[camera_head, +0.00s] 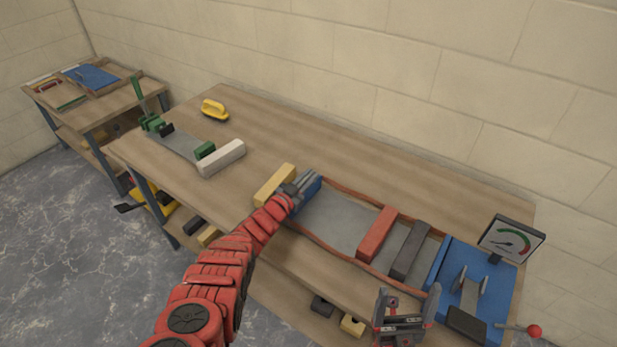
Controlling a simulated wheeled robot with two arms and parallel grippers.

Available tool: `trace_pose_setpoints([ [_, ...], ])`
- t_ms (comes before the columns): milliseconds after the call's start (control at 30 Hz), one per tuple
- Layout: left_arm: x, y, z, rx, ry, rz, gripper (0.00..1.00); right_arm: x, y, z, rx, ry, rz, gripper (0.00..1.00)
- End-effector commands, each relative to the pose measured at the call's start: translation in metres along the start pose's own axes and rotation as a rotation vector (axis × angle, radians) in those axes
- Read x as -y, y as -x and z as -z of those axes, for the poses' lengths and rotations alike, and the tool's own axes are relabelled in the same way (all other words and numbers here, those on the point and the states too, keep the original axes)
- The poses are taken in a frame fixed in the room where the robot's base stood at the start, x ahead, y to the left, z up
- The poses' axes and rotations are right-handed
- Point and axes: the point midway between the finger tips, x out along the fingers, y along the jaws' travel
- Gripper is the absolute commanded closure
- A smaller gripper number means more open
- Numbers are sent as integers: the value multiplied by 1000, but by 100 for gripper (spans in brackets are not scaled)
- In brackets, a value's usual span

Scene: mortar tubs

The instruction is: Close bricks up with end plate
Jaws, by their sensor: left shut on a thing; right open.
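A blue end plate (308,189) stands at the left end of the grey bed (330,217). My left gripper (288,190) is shut on this plate and partly hides it. On the bed, a red brick (377,233) and a dark grey brick (411,250) stand side by side with a narrow gap. They are near a second blue plate (437,262) at the right end. A wide bare stretch of bed lies between the held end plate and the red brick. My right gripper (407,304) is open and empty in front of the table, below the bricks.
Reddish straps (355,193) run along the bed's long edges. At right are a blue base (497,300), a dial gauge (511,239) and a red-knobbed lever (533,331). A yellow block (274,185) is beside my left gripper. A white block (221,158) lies further left.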

Motion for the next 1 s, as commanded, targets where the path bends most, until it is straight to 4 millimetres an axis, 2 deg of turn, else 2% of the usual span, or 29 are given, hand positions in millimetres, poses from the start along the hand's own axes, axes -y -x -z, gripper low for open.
trace_pose_setpoints([
  [700,3,0,1,-2,-2,5,100,0,0,0,0,0,0,10],
  [1000,-3,0,4,-2,0,4,100,0,-6,1,0,0,0,10],
])
